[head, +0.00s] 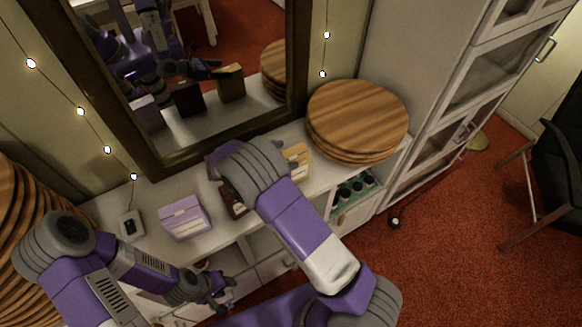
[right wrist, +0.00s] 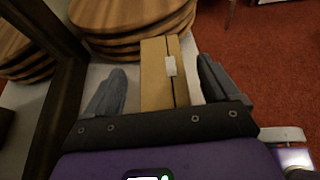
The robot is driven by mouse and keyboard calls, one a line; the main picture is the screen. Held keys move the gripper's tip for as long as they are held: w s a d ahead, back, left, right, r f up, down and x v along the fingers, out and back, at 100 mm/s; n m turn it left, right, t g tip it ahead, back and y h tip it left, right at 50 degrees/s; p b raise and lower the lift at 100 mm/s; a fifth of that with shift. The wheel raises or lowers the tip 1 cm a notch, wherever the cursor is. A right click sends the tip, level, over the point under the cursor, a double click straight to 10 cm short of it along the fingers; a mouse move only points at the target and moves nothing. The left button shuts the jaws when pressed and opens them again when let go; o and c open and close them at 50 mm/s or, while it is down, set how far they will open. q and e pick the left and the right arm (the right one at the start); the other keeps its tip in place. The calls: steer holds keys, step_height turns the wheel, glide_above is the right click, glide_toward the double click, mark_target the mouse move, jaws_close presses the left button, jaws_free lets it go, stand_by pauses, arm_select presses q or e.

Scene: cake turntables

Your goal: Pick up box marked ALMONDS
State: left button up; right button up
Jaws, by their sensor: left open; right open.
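Three boxes stand on the white cabinet top below the mirror: a lilac box (head: 185,217), a dark brown box (head: 232,202) and a tan box (head: 299,160). I cannot read ALMONDS on any of them. In the right wrist view my right gripper (right wrist: 162,82) is open, with a finger on each side of the tan box (right wrist: 156,78). Whether they touch it is unclear. My left gripper (head: 212,292) is open and empty, low before the cabinet.
A stack of round wooden boards (head: 357,118) stands on the right of the cabinet top, just beyond the tan box. More boards (head: 22,235) are stacked at the left. The mirror frame (head: 228,142) rises behind the boxes. Dark-topped jars (head: 352,190) sit in a lower compartment.

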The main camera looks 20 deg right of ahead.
mark_target(293, 154)
steer(key=x, duration=0.3)
steer(key=shift+d+f, duration=0.1)
steer(key=shift+f, duration=0.1)
jaws_close()
